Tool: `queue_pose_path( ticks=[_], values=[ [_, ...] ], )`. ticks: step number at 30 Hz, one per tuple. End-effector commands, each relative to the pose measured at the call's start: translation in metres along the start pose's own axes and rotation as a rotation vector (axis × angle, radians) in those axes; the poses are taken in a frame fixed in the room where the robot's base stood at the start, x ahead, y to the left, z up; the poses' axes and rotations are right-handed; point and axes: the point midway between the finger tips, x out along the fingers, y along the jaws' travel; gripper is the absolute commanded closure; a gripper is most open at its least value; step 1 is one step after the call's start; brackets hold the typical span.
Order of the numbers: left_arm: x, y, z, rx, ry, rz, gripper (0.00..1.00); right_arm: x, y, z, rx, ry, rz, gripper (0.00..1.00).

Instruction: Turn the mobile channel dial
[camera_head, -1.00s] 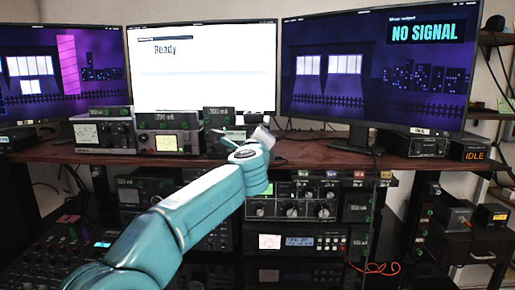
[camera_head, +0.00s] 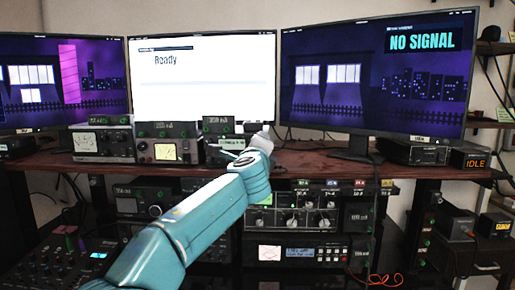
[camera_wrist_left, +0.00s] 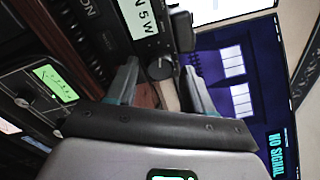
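My left arm comes in from the lower left in the head view. Its left gripper (camera_head: 244,146) is at the desk's radio row, its fingers small and partly hidden by the wrist. In the left wrist view the left gripper (camera_wrist_left: 162,88) is open, with its two fingers apart. A round black dial (camera_wrist_left: 160,68) on a dark unit with a white "N 5 W" display (camera_wrist_left: 140,18) shows between and beyond the fingers. I cannot tell whether either finger touches it. In the head view the dial is not made out behind the gripper. My right gripper is not in view.
Three monitors stand behind; the right monitor (camera_head: 385,70) reads "NO SIGNAL". Meter boxes (camera_head: 165,150) sit close left of the gripper. A rack unit with several knobs (camera_head: 300,218) is below the desk (camera_head: 320,160). The desk right of the gripper is fairly clear.

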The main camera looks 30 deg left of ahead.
Motion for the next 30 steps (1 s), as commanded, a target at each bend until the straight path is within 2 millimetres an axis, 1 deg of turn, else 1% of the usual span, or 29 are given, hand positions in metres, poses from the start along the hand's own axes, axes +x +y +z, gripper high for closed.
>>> queue_pose_path(
  ticks=[9, 11, 13, 17, 22, 27, 30],
  values=[
    [-0.001, 0.001, 0.000, 0.000, 0.000, 0.001, 0.40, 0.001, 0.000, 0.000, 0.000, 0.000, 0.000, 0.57],
    [-0.004, 0.002, 0.000, 0.000, 0.000, 0.001, 0.40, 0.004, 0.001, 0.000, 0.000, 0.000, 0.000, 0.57],
    [-0.013, 0.002, -0.001, -0.001, 0.000, 0.000, 0.40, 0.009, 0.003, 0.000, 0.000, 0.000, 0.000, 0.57],
    [-0.041, 0.003, -0.002, -0.002, 0.002, -0.003, 0.40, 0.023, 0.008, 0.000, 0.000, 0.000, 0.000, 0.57],
    [-0.088, 0.003, -0.001, -0.003, 0.002, -0.003, 0.40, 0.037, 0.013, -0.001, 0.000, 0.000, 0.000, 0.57],
    [-0.129, 0.001, -0.001, -0.002, 0.002, -0.003, 0.40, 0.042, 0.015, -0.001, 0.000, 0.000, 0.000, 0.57],
    [-0.146, 0.000, -0.001, -0.001, 0.002, -0.002, 0.40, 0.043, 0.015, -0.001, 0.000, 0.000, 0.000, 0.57]
  ],
)
